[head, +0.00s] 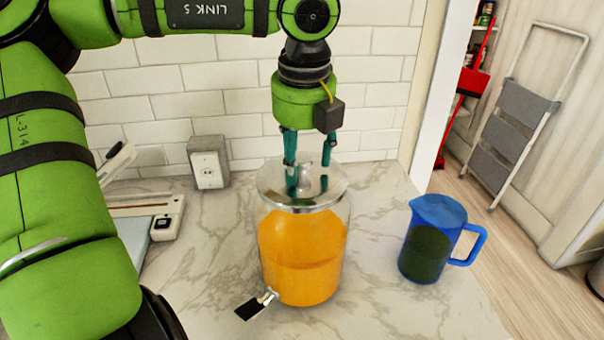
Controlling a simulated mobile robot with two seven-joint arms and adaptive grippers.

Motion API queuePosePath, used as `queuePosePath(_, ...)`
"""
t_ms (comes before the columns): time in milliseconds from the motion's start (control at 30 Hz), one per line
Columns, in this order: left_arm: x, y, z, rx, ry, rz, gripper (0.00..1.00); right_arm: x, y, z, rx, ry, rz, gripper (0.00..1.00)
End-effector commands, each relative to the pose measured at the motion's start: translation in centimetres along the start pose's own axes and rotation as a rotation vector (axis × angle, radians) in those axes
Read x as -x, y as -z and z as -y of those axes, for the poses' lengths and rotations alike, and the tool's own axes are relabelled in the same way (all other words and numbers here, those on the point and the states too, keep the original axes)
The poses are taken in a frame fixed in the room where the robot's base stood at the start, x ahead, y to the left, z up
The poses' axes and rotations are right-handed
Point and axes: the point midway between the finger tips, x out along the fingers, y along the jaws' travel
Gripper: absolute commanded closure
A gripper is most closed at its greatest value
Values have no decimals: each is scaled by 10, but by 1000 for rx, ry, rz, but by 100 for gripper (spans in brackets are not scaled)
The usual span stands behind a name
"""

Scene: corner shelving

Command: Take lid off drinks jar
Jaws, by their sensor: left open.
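The drinks jar (302,262) stands upright on the marble counter, filled with orange liquid, with a tap at its lower front left. Its clear lid (265,184) with a metallic rim sits on top. A small knob (305,176) rises from the lid's middle. My left gripper (308,183) points straight down over the lid. Its two teal fingers are open, one on each side of the knob. I cannot tell whether they touch it. My right gripper is not in view.
A blue pitcher (432,240) with dark contents stands right of the jar, near the counter edge. A socket box (208,162) is against the tiled wall. A slicer-like device (166,226) lies at left. A folded step stool (515,115) leans beyond the counter.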

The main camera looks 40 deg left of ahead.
Motion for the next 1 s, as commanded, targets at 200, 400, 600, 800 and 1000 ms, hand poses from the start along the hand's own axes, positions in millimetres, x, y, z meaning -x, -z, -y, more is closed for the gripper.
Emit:
queuePosePath(200, 0, 0, 0, 0, -1, 0, 72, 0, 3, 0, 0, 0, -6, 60)
queuePosePath(400, 0, 0, 0, 0, -1, 1, 100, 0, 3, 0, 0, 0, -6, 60)
queuePosePath(600, 0, 0, 0, 0, -1, 1, 100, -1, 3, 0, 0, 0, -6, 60)
queuePosePath(800, 9, -2, 0, 1, -2, 4, 100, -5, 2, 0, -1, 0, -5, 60)
queuePosePath(1000, 40, -7, 1, 2, 0, 6, 100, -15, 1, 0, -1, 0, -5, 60)
